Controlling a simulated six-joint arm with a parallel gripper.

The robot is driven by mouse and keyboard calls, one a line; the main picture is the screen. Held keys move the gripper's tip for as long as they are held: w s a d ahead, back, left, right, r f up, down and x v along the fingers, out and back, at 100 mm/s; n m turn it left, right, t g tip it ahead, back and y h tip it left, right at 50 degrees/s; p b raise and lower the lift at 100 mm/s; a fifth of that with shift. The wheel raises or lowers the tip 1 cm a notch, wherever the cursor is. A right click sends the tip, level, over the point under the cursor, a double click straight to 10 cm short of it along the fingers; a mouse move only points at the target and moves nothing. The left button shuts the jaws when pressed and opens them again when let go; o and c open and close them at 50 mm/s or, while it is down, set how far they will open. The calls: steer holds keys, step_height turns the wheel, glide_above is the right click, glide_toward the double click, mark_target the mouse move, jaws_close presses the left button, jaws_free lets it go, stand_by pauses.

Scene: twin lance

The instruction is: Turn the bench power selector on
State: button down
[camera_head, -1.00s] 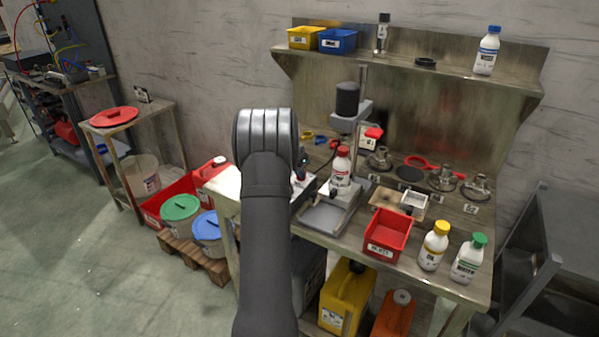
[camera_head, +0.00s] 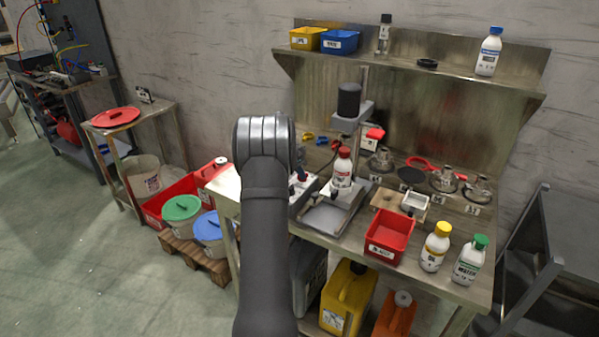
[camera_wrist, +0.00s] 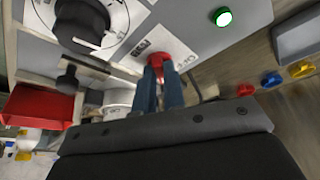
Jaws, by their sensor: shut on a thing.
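In the wrist view, my gripper (camera_wrist: 165,88) has its two blue-grey fingers close together, shut on a red selector knob (camera_wrist: 172,60) on a pale grey control panel (camera_wrist: 180,30). The fingers cover part of the knob, so its exact turn is hard to read. Small label plates (camera_wrist: 150,47) with dark lettering sit beside it. A bright green round lamp (camera_wrist: 222,17) is on the same panel. In the head view, my arm hides most of the panel and the knob.
A black dial knob (camera_wrist: 82,22) sits close to the selector. Red, blue and yellow rings (camera_wrist: 271,79) lie to the right. In the head view, a red-capped bottle (camera_head: 342,170) stands on the mixer stand right of my arm, and a red bin (camera_head: 390,238) is nearer the front.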

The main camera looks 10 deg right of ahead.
steer(key=c, duration=1.5)
jaws_free()
steer(key=shift+r, duration=0.1)
steer(key=v, duration=1.7)
steer(key=shift+a, duration=0.2)
steer(key=shift+s, duration=0.1)
steer(key=x, duration=1.7)
steer(key=shift+d, duration=0.2)
